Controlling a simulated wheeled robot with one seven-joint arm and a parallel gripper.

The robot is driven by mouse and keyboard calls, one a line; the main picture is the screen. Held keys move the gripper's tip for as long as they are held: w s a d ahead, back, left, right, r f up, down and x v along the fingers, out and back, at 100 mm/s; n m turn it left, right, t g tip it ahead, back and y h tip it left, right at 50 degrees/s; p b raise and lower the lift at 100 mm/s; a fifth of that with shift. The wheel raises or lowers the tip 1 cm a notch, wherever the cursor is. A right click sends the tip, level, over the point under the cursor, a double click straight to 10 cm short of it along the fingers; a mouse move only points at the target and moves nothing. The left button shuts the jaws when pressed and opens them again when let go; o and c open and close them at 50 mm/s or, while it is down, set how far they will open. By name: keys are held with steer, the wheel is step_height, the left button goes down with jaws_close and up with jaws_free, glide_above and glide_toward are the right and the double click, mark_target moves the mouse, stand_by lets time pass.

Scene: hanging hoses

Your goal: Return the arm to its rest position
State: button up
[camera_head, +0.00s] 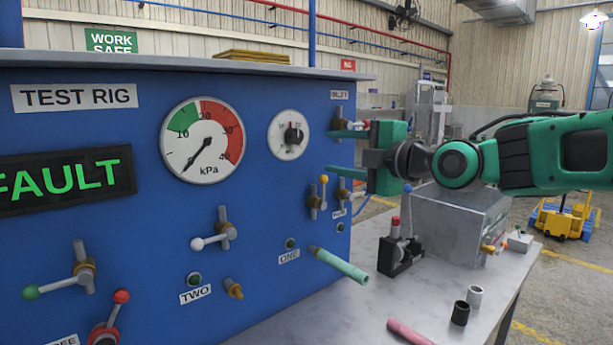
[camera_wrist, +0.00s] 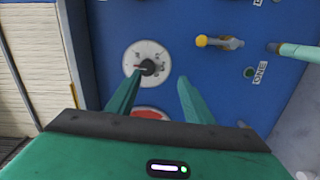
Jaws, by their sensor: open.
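My gripper (camera_head: 346,151) is at the right end of the blue test rig panel (camera_head: 120,215), in front of the small white dial with a black knob (camera_head: 291,135). Its two green fingers are spread apart with nothing between them. In the wrist view my gripper (camera_wrist: 155,95) points at the panel, and the white dial (camera_wrist: 138,52) shows just beyond the left fingertip. The knob appears apart from both fingers. My green arm reaches in from the right of the head view. The gripper body hides part of the panel's right edge.
A green hose (camera_head: 338,264) sticks out from port ONE. Yellow-handled (camera_head: 323,180) and white-handled (camera_head: 197,243) valves project from the panel. The FAULT display (camera_head: 62,184) is lit.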

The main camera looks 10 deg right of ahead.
steer(key=s+d+f+m+g+h, duration=0.4)
steer(key=d+f+m, duration=0.3)
steer(key=d+f, duration=0.35)
steer(key=s+d+f+m+g+h, duration=0.2)
steer(key=s+d+f+m+h, duration=0.2)
steer(key=s+d+f+m, duration=0.45)
steer(key=s+d+f+m+g, duration=0.2)
steer(key=s+f+m+g, duration=0.1)
steer(key=s, duration=0.4)
steer(key=s+d+f+m+g, duration=0.2)
steer(key=s+d+f+m, duration=0.1)
steer(key=s+f+m, duration=0.3)
steer(key=s+d+f+m+g+h, duration=0.1)
steer(key=s+d+f+m+g, duration=0.2)
steer(key=s, duration=0.6)
steer(key=shift+s+d+f+m+g, duration=0.15)
steer(key=shift+s+f+m+g, duration=0.15)
steer(key=shift+f+m, duration=0.7)
steer(key=shift+w+r+m, duration=0.1)
steer(key=shift+r+m, duration=0.15)
steer(key=shift+r, duration=0.05)
steer(key=shift+w+f, duration=0.25)
steer(key=shift+w, duration=0.35)
